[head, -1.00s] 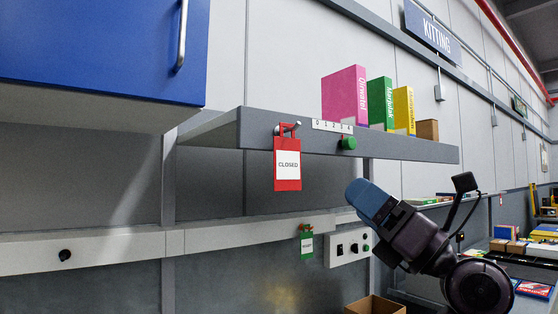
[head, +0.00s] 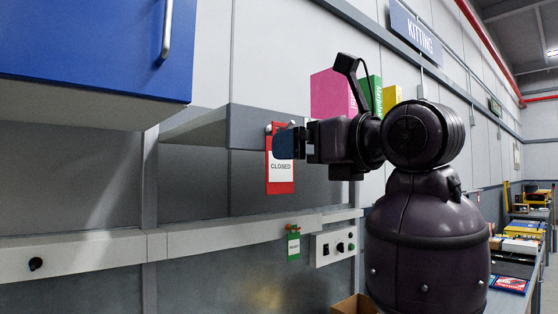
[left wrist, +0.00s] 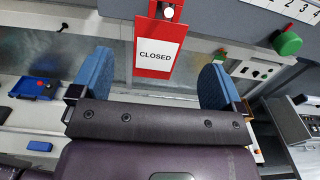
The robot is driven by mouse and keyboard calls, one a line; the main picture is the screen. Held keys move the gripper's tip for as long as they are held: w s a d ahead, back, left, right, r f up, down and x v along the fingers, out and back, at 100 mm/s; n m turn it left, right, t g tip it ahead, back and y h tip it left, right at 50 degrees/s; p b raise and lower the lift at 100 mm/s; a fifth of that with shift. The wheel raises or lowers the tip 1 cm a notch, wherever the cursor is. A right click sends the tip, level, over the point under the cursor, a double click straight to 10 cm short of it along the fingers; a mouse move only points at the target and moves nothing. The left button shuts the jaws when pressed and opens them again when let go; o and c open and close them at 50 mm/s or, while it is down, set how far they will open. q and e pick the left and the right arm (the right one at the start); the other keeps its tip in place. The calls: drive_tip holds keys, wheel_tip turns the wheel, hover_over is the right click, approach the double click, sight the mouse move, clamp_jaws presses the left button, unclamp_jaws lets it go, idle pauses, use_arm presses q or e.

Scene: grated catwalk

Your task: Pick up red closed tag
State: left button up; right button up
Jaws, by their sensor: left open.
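The red closed tag (head: 280,178) hangs from a metal peg on the front edge of the grey shelf, its white label facing out. In the left wrist view the tag (left wrist: 157,48) hangs upright between my two blue fingers, with clear space on both sides. My left gripper (head: 284,145) is open and right by the tag, covering part of its upper right in the head view. In the left wrist view the gripper (left wrist: 156,78) is empty. Whether the fingertips reach past the tag is unclear. My right gripper is not in view.
A green tag (head: 293,245) hangs on the lower rail beside a switch box (head: 333,243). A green knob (left wrist: 287,42) sits on the shelf edge right of the tag. Pink (head: 328,94) and other boxes stand on the shelf. A blue cabinet (head: 90,45) overhangs the upper left.

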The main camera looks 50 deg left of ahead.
sight(280, 174)
use_arm(q)
drive_tip(key=a, duration=0.3)
drive_tip(key=a+p, duration=0.1)
drive_tip(key=a, duration=0.1)
drive_tip(key=shift+w+a, duration=0.2)
drive_tip(key=shift+a, duration=0.2)
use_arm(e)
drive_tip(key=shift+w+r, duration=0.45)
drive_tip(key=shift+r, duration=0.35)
use_arm(q)
drive_tip(key=c, duration=1)
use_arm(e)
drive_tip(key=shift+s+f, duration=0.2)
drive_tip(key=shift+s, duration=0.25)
use_arm(q)
drive_tip(key=shift+d+r, duration=0.1)
drive_tip(key=shift+r, duration=0.05)
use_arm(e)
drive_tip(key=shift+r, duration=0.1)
